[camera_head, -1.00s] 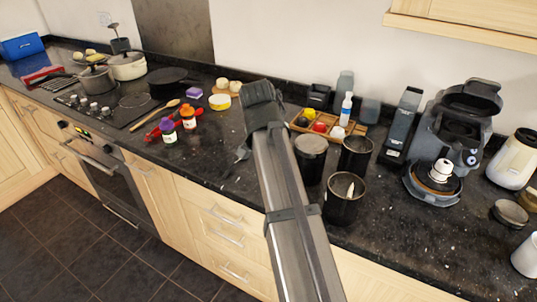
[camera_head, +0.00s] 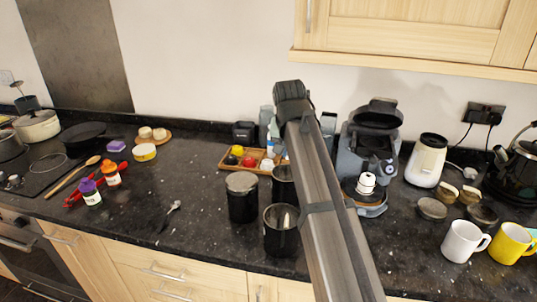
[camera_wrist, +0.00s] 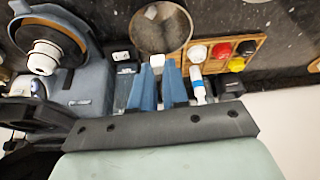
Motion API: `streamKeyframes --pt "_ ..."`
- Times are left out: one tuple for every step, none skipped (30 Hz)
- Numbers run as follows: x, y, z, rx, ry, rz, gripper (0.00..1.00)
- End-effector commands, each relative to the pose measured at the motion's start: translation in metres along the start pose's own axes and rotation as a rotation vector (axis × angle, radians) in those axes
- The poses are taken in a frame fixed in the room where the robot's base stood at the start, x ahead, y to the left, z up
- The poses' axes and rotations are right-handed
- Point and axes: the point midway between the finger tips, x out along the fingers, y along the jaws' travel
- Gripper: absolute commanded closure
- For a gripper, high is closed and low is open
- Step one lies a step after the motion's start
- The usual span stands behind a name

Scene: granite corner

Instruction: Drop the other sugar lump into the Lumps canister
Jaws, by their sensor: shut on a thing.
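My gripper (camera_wrist: 159,72) is shut on a small white sugar lump (camera_wrist: 157,60), held between the blue fingertips in the wrist view. In the head view my forearm hides the fingers. Beyond the lump in the wrist view is a round open canister (camera_wrist: 163,35), apparently the rear open one (camera_head: 282,190) in the head view, partly behind my arm. A second open dark canister (camera_head: 279,240) stands in front, with a pale upright thing in it. A lidded dark canister (camera_head: 242,200) stands to their left. I cannot read any label, so which is Lumps is unclear.
A wooden tray (camera_head: 228,160) with small coloured items lies behind the canisters. A coffee machine (camera_head: 370,150) stands right of my arm, with mugs (camera_head: 464,241) farther right. A spoon (camera_head: 169,215) lies on clear counter to the left.

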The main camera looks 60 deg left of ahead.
Motion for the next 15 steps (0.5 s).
streamKeyframes --pt "0.0 0.004 -0.001 0.001 0.0 0.0 1.0" --pt "0.0 0.005 -0.002 0.001 0.0 0.0 1.0" --pt "0.001 0.006 -0.002 0.0 -0.001 0.0 1.0" --pt "0.001 0.007 -0.002 0.0 -0.001 -0.001 1.0" --pt "0.002 0.007 -0.001 0.0 -0.001 -0.001 1.0" --pt "0.004 0.007 -0.001 -0.001 -0.001 -0.001 1.0" --pt "0.005 0.007 0.0 -0.001 -0.001 -0.001 1.0" --pt "0.006 0.007 0.001 -0.001 -0.001 -0.001 1.0" --pt "0.009 0.007 0.002 -0.001 -0.001 0.0 1.0" --pt "0.011 0.007 0.003 -0.001 -0.001 0.0 1.0" --pt "0.013 0.007 0.004 -0.001 -0.001 0.0 1.0" --pt "0.016 0.007 0.005 -0.001 -0.001 0.0 1.0" --pt "0.019 0.007 0.006 -0.001 -0.002 0.0 1.0" --pt "0.021 0.007 0.008 -0.001 -0.002 0.0 1.0" --pt "0.025 0.007 0.009 0.0 -0.002 0.0 1.0"
